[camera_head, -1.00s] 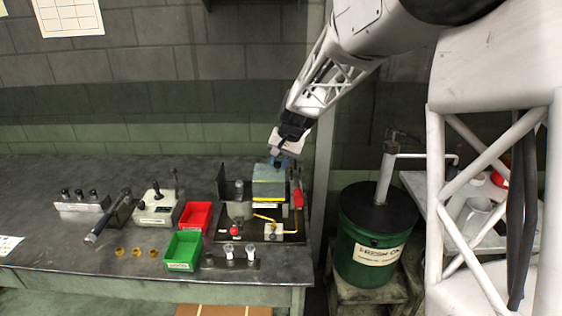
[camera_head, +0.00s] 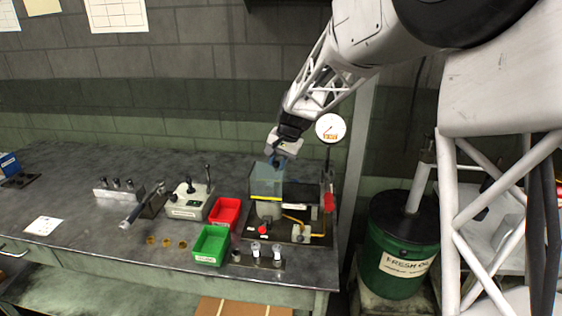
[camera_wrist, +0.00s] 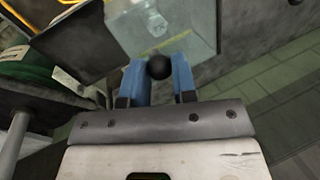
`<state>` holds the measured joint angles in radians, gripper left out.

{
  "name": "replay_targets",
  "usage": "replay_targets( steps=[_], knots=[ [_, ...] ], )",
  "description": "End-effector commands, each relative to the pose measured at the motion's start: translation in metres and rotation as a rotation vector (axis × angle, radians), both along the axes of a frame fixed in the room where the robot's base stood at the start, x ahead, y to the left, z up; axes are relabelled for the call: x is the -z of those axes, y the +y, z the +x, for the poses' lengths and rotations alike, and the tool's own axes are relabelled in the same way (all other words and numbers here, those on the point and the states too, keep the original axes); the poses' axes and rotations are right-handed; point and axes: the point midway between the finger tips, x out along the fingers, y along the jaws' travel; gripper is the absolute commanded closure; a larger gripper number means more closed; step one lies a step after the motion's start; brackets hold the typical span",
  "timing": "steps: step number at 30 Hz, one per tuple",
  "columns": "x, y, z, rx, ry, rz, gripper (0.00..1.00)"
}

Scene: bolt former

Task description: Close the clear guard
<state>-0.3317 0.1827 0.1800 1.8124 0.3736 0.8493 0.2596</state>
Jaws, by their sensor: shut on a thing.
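The clear guard (camera_head: 266,180) is a see-through box with a yellow stripe along its lower edge. It stands over the left and middle part of the machine on the bench. A black ball knob (camera_wrist: 158,67) is on its near edge in the wrist view, where the guard (camera_wrist: 165,28) fills the top middle. My gripper (camera_wrist: 159,85) has its blue fingers shut on this knob, one on each side. In the head view my gripper (camera_head: 274,161) is at the top of the guard. I cannot tell whether the guard is fully across its opening.
A red bin (camera_head: 225,211) and a green bin (camera_head: 211,245) stand left of the machine. A lever box (camera_head: 190,203) is farther left. A red handle (camera_head: 328,202) is on the machine's right. A green oil drum (camera_head: 398,250) stands right of the bench.

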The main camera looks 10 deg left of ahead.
Motion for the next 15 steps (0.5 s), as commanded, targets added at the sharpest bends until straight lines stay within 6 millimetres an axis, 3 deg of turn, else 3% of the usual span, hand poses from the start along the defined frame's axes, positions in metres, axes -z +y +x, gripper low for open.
replay_targets(
  steps=[1, 2, 6, 15],
  knots=[
    [-0.0003, 0.0047, -0.0002, -0.003, -0.001, 0.003, 1.00],
    [-0.0003, 0.0050, -0.0003, -0.003, -0.002, 0.004, 0.73],
    [-0.0002, 0.0042, -0.0002, -0.003, -0.001, 0.003, 0.51],
    [-0.0006, 0.0029, -0.0002, -0.002, -0.001, 0.002, 0.48]
  ],
)
